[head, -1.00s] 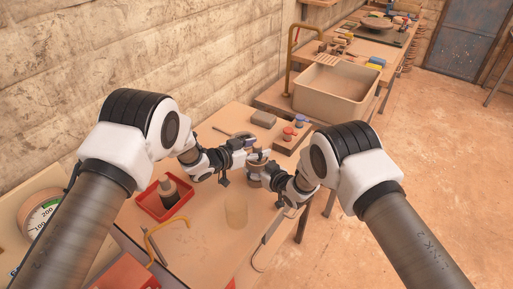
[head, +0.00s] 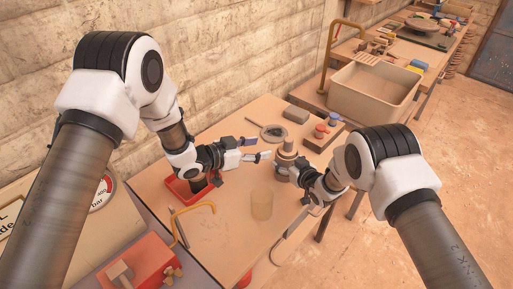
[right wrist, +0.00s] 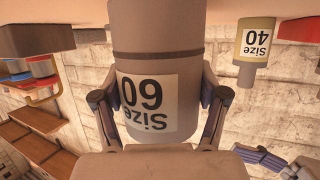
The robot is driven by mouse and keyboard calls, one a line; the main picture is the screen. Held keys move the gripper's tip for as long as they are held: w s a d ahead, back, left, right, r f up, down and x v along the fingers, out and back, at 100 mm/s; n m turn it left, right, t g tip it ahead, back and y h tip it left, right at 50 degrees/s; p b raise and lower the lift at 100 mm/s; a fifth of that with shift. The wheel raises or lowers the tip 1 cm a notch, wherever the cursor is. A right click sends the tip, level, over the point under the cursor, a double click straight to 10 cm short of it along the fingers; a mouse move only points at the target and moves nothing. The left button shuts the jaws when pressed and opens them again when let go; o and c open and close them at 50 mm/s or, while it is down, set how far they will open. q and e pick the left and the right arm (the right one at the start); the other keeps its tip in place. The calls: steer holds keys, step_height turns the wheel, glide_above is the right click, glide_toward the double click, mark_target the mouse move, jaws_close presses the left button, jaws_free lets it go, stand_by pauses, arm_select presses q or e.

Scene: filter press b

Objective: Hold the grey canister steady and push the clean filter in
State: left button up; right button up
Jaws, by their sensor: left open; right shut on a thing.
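The grey canister (head: 286,161) stands on the table, and my right gripper (head: 298,173) is shut around it. In the right wrist view, upside down, the canister (right wrist: 160,30) has a "Size 60" label between the fingers. A narrower knob-like piece (head: 288,144) stands up at its top; I cannot tell if this is the clean filter or how deep it sits. My left gripper (head: 264,149) is open and empty, just left of the canister, fingers pointing at it. A pale beige cylinder (head: 262,204) stands apart in front; a beige cylinder labelled "Size 40" (right wrist: 257,38) shows in the wrist view.
A round dish with a dark piece (head: 273,133) lies behind the canister. A red tray (head: 180,191) is under my left arm, with a yellow-handled tool (head: 194,210) nearby.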

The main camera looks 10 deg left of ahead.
steer(key=shift+s+f, duration=0.1)
steer(key=o, duration=1.5)
